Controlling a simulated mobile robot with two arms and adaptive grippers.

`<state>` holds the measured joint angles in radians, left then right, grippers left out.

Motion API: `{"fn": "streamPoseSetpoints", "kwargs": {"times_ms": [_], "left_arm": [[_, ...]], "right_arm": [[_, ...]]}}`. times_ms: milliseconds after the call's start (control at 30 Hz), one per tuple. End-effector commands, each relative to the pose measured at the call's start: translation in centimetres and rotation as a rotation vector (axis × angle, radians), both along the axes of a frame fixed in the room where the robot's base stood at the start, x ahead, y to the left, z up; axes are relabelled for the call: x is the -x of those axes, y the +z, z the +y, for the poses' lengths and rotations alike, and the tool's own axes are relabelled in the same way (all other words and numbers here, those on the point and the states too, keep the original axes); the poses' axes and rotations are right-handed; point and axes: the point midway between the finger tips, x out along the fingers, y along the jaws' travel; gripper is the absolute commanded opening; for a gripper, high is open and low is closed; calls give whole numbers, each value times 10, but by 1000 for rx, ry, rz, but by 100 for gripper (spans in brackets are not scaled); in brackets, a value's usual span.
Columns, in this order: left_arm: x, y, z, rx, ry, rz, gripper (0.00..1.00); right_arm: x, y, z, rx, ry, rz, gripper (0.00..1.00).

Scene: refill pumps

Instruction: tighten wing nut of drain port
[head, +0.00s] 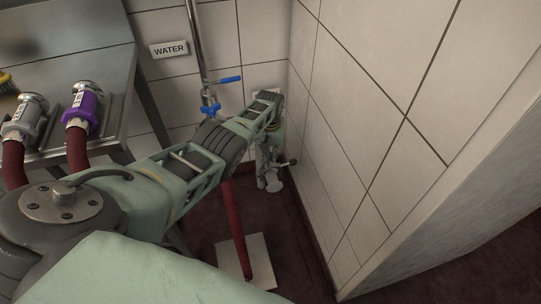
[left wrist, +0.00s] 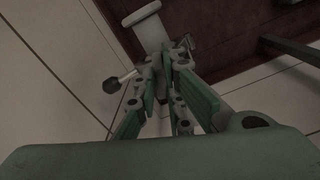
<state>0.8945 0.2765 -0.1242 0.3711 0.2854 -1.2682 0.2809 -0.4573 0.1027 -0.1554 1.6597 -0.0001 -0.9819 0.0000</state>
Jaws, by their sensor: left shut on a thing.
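The drain port (head: 272,182) is a pale grey fitting low in the wall corner, partly hidden by my left gripper. In the left wrist view its light grey outlet (left wrist: 146,25) shows beyond the fingers. A short rod with a dark, bright-ended knob (left wrist: 120,82) sticks out to the left of the fingers. My left gripper (left wrist: 172,64) is at the drain port, its fingertips brought together on a small part of it. That part, at the wing nut, is mostly hidden between the fingers. In the head view the gripper (head: 267,147) points down beside the wall. My right gripper is not in view.
A water pipe with a blue-handled valve (head: 226,80) stands just behind my arm. A red hose (head: 237,235) runs down to a pale floor plate (head: 259,255). A metal table (head: 88,30) holds grey and purple hose couplings. The tiled wall (head: 345,120) is close on the right.

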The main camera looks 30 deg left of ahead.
Motion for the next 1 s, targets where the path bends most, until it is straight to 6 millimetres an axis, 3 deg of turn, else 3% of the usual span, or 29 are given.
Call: {"fn": "streamPoseSetpoints", "kwargs": {"times_ms": [1000], "left_arm": [[-1,0,0,-4,-916,-6,0]], "right_arm": [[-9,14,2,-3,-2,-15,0]]}}
